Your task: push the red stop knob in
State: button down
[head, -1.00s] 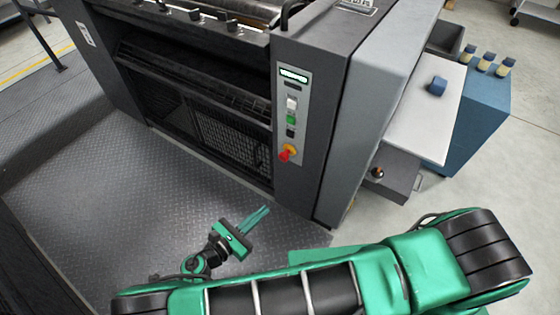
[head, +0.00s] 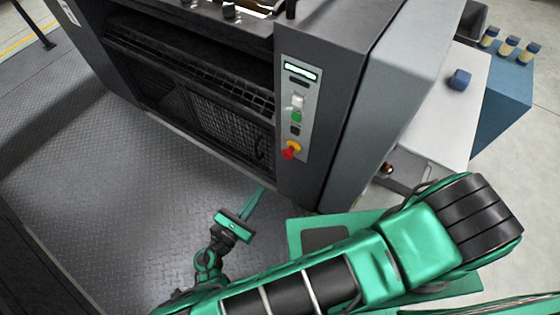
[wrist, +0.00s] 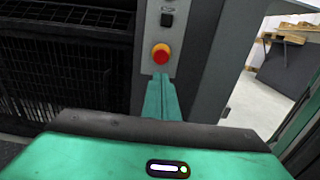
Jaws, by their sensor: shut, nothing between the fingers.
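The red stop knob (head: 290,151) sits on a yellow base low on the grey control panel of the dark press. In the wrist view the red knob (wrist: 160,55) faces me, just beyond and above my fingertips. My gripper (head: 261,190) is shut and empty, its green fingers together. In the head view it is left of and below the knob, pointing toward the press. In the wrist view the gripper (wrist: 161,80) lines up nearly straight below the knob. A gap seems to remain between fingertips and knob, but its depth is hard to tell.
Above the knob the panel has a black switch (head: 295,130), a green button (head: 296,116), a white switch (head: 298,100) and a lit display (head: 300,72). A white side table (head: 440,125) stands right of the press. The tread-plate floor (head: 110,200) at left is clear.

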jog(key=x, duration=1.4)
jog(key=shift+r, duration=0.1)
jog(key=shift+d, duration=0.1)
jog(key=shift+x, duration=1)
jog(key=shift+s, duration=0.35)
send_near(286, 157)
jog(key=v, duration=0.5)
jog(key=shift+s+a, duration=0.2)
jog(key=shift+a, duration=0.1)
jog(key=shift+s, duration=0.1)
